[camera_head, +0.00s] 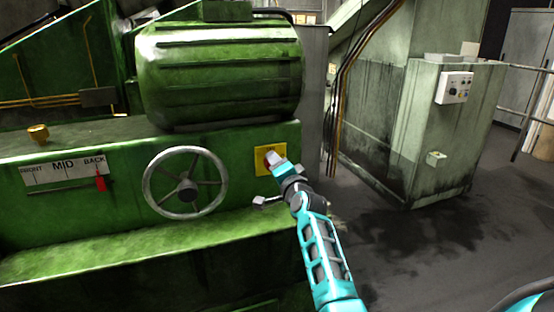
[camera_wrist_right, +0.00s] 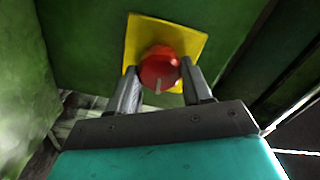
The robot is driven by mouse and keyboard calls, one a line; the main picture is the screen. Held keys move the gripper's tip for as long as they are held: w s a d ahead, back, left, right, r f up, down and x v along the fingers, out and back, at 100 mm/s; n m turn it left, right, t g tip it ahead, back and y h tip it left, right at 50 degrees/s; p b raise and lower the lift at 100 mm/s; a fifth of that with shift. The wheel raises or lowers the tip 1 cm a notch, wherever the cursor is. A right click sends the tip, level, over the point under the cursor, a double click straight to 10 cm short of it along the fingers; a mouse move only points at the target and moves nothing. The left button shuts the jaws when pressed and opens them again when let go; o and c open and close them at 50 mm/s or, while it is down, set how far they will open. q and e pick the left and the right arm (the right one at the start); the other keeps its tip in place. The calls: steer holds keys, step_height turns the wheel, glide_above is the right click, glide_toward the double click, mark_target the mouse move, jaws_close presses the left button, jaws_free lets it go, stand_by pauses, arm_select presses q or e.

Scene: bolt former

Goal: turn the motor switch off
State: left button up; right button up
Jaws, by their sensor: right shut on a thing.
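The motor switch is a round red knob (camera_wrist_right: 160,66) on a square yellow plate (camera_wrist_right: 133,42), fixed to the green machine's front. A small pale mark shows on the knob's lower side in the right wrist view. My right gripper (camera_wrist_right: 163,80) has one finger on each side of the knob and is shut on it. In the head view the yellow plate (camera_head: 261,168) is right of the handwheel, and my right gripper (camera_head: 273,163) reaches it and hides most of the knob. My left gripper is in neither view.
The handwheel (camera_head: 186,183) stands out just left of the switch. A red lever (camera_head: 101,183) is on the FRONT/MID/BACK scale (camera_head: 66,170). A green ledge (camera_head: 150,245) juts out below. A grey-green cabinet (camera_head: 432,140) with a control box (camera_head: 454,88) stands right, with open floor before it.

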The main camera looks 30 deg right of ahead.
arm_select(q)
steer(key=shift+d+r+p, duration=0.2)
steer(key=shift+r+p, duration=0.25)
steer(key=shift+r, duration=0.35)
arm_select(e)
steer(key=shift+m, duration=1)
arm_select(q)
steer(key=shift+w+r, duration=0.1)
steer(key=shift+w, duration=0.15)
arm_select(e)
steer(key=o, duration=1)
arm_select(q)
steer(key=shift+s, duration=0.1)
arm_select(e)
steer(key=shift+o, duration=0.2)
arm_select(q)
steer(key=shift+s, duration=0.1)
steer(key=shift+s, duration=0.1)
arm_select(e)
steer(key=shift+s, duration=0.15)
